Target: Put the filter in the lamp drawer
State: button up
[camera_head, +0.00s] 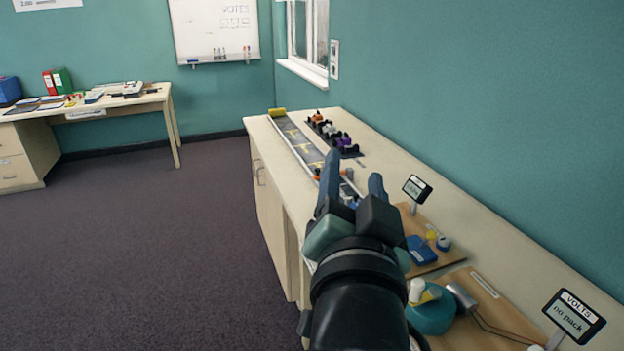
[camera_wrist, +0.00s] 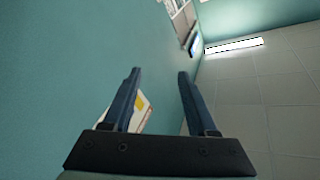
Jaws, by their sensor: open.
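My gripper (camera_head: 353,170) is raised above the long counter in the head view, its two blue fingers apart with nothing between them. In the wrist view, my gripper (camera_wrist: 159,72) is also open and empty, facing wall and ceiling. I cannot pick out the filter in either view. No drawer can be read as the lamp drawer; a pedestal with drawers (camera_head: 14,170) stands shut under the desk at the left. My arm and gripper hide part of the counter top.
The counter (camera_head: 350,122) runs along the right wall, with a track (camera_head: 297,139), several small cars (camera_head: 334,136), a blue box (camera_head: 421,250), a teal round object (camera_head: 432,315) and a "VOLTS" display (camera_head: 575,315). The desk (camera_head: 140,98) holds binders and papers. The carpet (camera_head: 150,260) between is clear.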

jog(key=s+a+r+n+t+p, duration=0.1)
jog(key=s+r+n+t, duration=0.1)
jog(key=r, duration=0.6)
jog(key=s+a+r+n+t+y+p, duration=0.1)
jog(key=s+a+r+n+t, duration=0.1)
jog(key=s+r, duration=0.3)
jog(key=s+a+r+n+t+p, duration=0.1)
jog(key=s+r+n+t, duration=0.2)
jog(key=r, duration=0.8)
jog(key=shift+s+a+t+y, duration=0.3)
jog(key=shift+s+a+t, duration=0.05)
jog(key=shift+s+t, duration=0.4)
jog(key=shift+f, duration=0.1)
jog(key=shift+c, duration=0.6)
